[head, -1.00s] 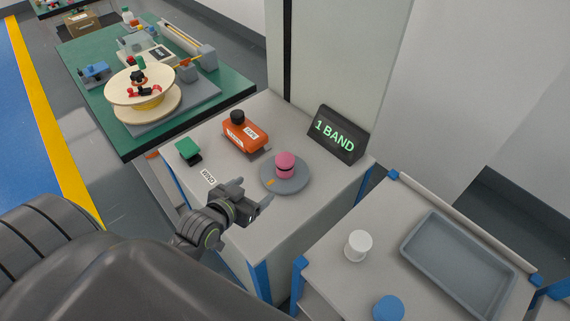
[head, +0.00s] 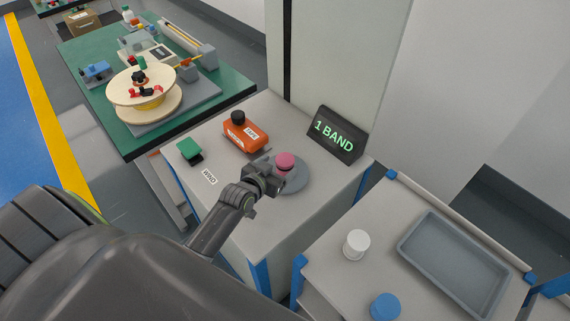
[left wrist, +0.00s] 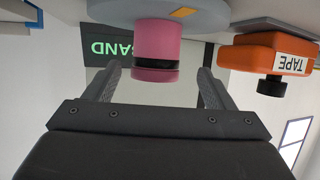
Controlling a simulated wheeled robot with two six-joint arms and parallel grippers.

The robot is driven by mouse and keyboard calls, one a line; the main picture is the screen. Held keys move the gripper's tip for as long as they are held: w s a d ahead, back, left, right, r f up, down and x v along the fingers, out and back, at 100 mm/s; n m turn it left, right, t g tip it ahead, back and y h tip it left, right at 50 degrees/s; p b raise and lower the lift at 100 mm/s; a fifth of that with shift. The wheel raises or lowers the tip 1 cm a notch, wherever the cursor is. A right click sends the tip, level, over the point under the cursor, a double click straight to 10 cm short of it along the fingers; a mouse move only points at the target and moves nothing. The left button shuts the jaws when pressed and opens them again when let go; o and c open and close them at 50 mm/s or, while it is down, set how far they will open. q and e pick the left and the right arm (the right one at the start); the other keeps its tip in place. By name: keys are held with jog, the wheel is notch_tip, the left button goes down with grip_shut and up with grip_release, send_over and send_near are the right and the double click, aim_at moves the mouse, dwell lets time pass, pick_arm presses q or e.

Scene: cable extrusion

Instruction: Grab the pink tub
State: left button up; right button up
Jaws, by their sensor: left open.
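The pink tub (head: 286,160) is a small pink cylinder with a dark band around it. It stands on a round grey disc (head: 298,184) on the light bench. My left gripper (head: 274,176) is right beside the tub and hides its lower part in the head view. In the left wrist view, which is upside down, the tub (left wrist: 156,48) lies ahead between the two open fingers (left wrist: 157,88). The fingers do not close on it, and I cannot tell if they touch it. My right gripper is not in view.
Behind are an orange tape dispenser (head: 245,135) and a "1 BAND" sign (head: 337,134). A green block (head: 189,149) sits left. A cart at right holds a white cup (head: 356,243), a blue round thing (head: 385,306) and a grey tray (head: 455,262).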

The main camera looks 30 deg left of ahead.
aim_at(288, 158)
pick_arm(q)
jog(key=shift+w+d+p, duration=0.15)
jog(key=shift+w+p, duration=0.15)
jog(key=shift+w, duration=0.4)
jog(key=x, duration=0.3)
jog(key=shift+d+p, duration=0.15)
jog(key=shift+p, duration=0.2)
jog(key=shift+w+f, duration=0.2)
jog(key=shift+w, duration=0.35)
jog(key=c, duration=1.1)
